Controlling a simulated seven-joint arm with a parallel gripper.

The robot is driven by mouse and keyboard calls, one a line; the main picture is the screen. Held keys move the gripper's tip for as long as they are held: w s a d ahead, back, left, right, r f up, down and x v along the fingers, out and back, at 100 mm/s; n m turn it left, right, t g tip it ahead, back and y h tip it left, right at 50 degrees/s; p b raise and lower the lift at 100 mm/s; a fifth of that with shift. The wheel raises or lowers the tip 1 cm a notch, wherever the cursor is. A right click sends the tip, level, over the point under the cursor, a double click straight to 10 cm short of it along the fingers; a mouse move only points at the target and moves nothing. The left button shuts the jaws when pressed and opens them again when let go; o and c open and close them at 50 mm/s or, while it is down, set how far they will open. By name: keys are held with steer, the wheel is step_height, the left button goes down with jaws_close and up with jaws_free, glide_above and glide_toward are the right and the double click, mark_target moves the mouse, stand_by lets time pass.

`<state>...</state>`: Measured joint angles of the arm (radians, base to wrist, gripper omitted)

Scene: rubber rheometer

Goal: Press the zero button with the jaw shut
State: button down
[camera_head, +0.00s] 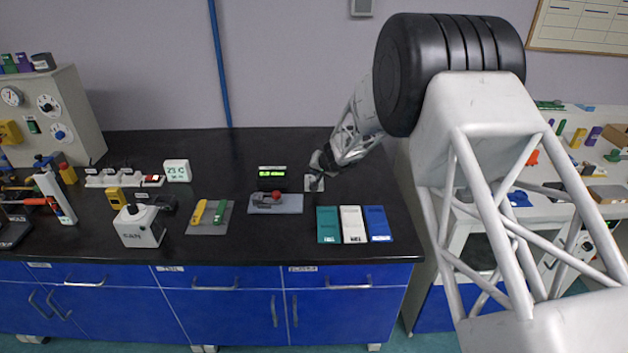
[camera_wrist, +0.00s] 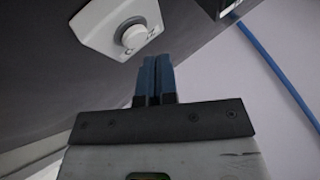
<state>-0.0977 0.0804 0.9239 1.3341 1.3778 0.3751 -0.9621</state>
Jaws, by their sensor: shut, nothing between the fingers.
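The zero button (camera_wrist: 133,37) is a round pale knob on a light grey plate (camera_wrist: 97,28), up and left of my fingertips in the wrist view. The plate also shows in the head view (camera_head: 314,186), on the black bench top, partly hidden by my gripper. My gripper (camera_wrist: 155,58) is shut and empty, its two blue-grey fingers side by side. In the wrist view a gap shows between the fingertips and the button. In the head view my gripper (camera_head: 316,172) is at the plate; whether it touches anything there cannot be told.
A display with green digits (camera_head: 271,178) stands left of the plate, behind a grey base (camera_head: 276,206) with a red part. Teal, white and blue slabs (camera_head: 353,212) lie in front. The bench's right edge is close to my arm. Bare bench top lies behind the display.

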mark_target(316, 179)
steer(key=shift+r, duration=0.1)
stand_by(0.3)
steer(key=shift+r, duration=2.4)
steer(key=shift+r, duration=0.1)
steer(key=shift+s+r, duration=0.2)
steer(key=shift+r, duration=0.05)
steer(key=s+d+r+n+g, duration=0.1)
steer(key=s+d+r, duration=0.2)
steer(key=s+r, duration=0.9)
steer(key=s+d+r+n+g, duration=0.1)
steer(key=s+d+r+g, duration=0.15)
steer(key=s+r, duration=0.95)
steer(key=s+d+f+h, duration=0.1)
steer(key=s+d+h, duration=0.1)
steer(key=s, duration=1)
steer(key=s+d+f+g+h, duration=0.1)
steer(key=s+d, duration=0.4)
steer(key=s, duration=0.8)
steer(key=s+d+f+h, duration=0.1)
steer(key=s+d+h, duration=0.1)
steer(key=s, duration=1.1)
steer(key=shift+d+f+h, duration=0.3)
steer(key=shift+d+f, duration=0.05)
steer(key=shift+d, duration=0.3)
